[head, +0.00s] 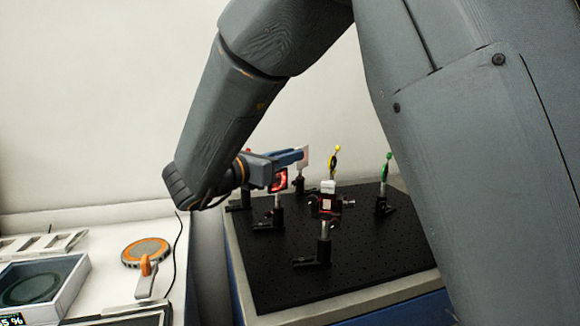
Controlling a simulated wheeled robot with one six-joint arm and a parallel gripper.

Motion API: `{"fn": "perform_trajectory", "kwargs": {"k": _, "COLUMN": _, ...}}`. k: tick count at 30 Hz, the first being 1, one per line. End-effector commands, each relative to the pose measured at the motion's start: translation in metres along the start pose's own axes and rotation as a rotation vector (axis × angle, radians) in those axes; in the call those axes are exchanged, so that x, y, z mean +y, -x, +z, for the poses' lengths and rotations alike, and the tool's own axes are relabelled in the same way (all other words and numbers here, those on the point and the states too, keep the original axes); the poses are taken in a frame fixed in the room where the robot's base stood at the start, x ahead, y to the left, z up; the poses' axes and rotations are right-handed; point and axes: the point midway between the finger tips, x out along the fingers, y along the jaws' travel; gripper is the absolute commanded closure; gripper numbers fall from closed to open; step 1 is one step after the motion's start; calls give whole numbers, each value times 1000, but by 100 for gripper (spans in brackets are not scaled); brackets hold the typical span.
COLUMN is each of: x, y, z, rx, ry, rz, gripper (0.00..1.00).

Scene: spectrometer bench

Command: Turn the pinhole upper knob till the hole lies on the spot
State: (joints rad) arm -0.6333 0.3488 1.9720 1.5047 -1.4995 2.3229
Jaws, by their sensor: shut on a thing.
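The knob itself is hidden by the fingers. The hole and the light spot are too small to make out, so I cannot tell how they lie to each other.
A dark red mount with a white block (328,187) stands to the right on a post. Yellow-tipped (335,160) and green-tipped (387,168) posts stand behind. A white card (304,158) is just behind the fingers. An orange-rimmed disc (146,251) lies on the left bench.

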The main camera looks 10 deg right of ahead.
Motion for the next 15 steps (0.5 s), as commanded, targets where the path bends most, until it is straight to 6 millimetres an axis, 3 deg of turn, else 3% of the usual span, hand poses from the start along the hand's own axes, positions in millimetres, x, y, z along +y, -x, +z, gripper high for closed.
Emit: {"fn": "perform_trajectory", "kwargs": {"k": 15, "x": 14, "y": 2, "z": -4, "rx": -3, "ry": -5, "rz": 402, "gripper": 100}}
